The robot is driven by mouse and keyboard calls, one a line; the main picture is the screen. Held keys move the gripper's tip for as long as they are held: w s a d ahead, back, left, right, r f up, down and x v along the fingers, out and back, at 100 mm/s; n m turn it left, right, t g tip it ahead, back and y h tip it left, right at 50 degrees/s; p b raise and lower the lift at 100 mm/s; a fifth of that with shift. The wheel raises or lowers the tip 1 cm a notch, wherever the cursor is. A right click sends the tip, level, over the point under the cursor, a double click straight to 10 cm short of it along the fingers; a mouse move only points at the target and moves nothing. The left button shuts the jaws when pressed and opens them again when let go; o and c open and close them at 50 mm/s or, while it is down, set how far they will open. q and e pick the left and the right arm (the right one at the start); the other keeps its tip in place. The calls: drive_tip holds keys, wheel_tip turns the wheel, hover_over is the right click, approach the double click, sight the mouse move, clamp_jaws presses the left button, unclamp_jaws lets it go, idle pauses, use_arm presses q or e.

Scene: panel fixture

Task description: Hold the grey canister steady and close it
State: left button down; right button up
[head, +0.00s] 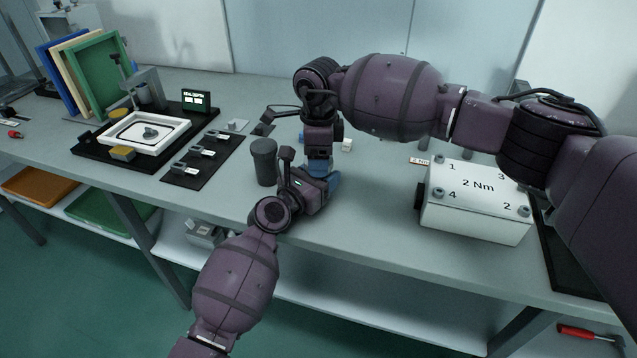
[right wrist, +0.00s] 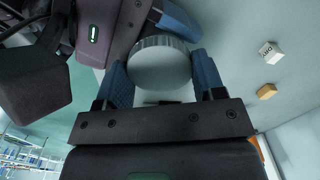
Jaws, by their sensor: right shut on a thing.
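In the right wrist view a round grey lid (right wrist: 160,62) with a ridged rim sits between the blue fingers of my right gripper (right wrist: 160,85), which is shut on it. In the head view my right gripper (head: 320,165) points down there, and the lid and whatever is under it are hidden. My left gripper (head: 325,185) reaches in low from the front, close beside the right one. One blue left finger (right wrist: 178,18) shows beside the lid; the gap between the left fingers is hidden. A dark grey cylinder (head: 263,162) stands upright on the bench, just left of the grippers.
A white box (head: 475,205) marked 2 Nm, with numbered corner knobs, stands to the right. A small white cube (head: 347,145) and a tan block (right wrist: 267,91) lie behind the grippers. A black mat (head: 203,160) with small parts and a white tray (head: 178,126) are at left.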

drive_tip(key=o, duration=1)
drive_tip(key=shift+r, duration=2.3)
drive_tip(key=shift+c, duration=0.4)
drive_tip(key=shift+r+n, duration=0.75)
drive_tip(key=shift+n, duration=0.35)
drive_tip(key=shift+r+n, duration=0.5)
drive_tip(key=shift+n, duration=0.35)
drive_tip(key=shift+r+n, duration=0.45)
drive_tip(key=shift+n, duration=0.4)
drive_tip(key=shift+f, duration=0.1)
